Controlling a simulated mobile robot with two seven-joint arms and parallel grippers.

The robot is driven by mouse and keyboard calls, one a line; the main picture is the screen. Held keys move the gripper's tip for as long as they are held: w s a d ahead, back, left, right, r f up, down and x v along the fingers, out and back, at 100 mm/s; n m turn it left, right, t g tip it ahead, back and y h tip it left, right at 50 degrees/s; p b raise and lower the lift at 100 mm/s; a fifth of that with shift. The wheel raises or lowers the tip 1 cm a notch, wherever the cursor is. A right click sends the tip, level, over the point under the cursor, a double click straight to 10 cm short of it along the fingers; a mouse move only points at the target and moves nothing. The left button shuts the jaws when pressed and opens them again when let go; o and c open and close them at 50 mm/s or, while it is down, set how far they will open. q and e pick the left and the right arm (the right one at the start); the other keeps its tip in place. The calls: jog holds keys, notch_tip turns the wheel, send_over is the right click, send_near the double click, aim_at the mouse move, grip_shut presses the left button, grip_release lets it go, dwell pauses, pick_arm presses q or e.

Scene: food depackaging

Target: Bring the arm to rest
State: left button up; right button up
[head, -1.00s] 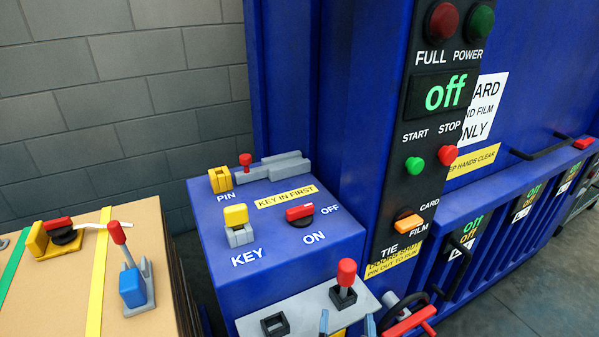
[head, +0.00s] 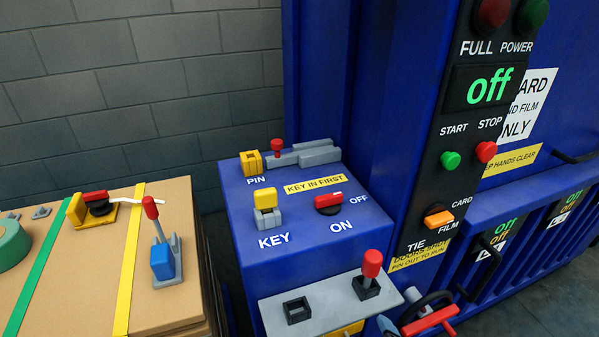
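Neither of my arms is clearly in view. A small pale-blue piece (head: 388,326) shows at the bottom edge beside the grey plate; I cannot tell what it is. The blue control box (head: 290,225) stands in the middle. On its top are a yellow key (head: 265,198) upright in its holder, a red switch (head: 328,201) between ON and OFF labels, and a yellow pin block (head: 251,162) beside a grey latch with a red knob (head: 277,146). The display (head: 489,86) reads "off".
A cardboard-coloured bale (head: 90,260) with green and yellow straps stands at left. It carries a blue-and-red tool (head: 163,255), a red-and-yellow tool (head: 92,208) and a green roll (head: 12,245). The grey plate (head: 335,302) has a red-knobbed lever (head: 372,264). A red-handled wheel (head: 428,318) is at lower right.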

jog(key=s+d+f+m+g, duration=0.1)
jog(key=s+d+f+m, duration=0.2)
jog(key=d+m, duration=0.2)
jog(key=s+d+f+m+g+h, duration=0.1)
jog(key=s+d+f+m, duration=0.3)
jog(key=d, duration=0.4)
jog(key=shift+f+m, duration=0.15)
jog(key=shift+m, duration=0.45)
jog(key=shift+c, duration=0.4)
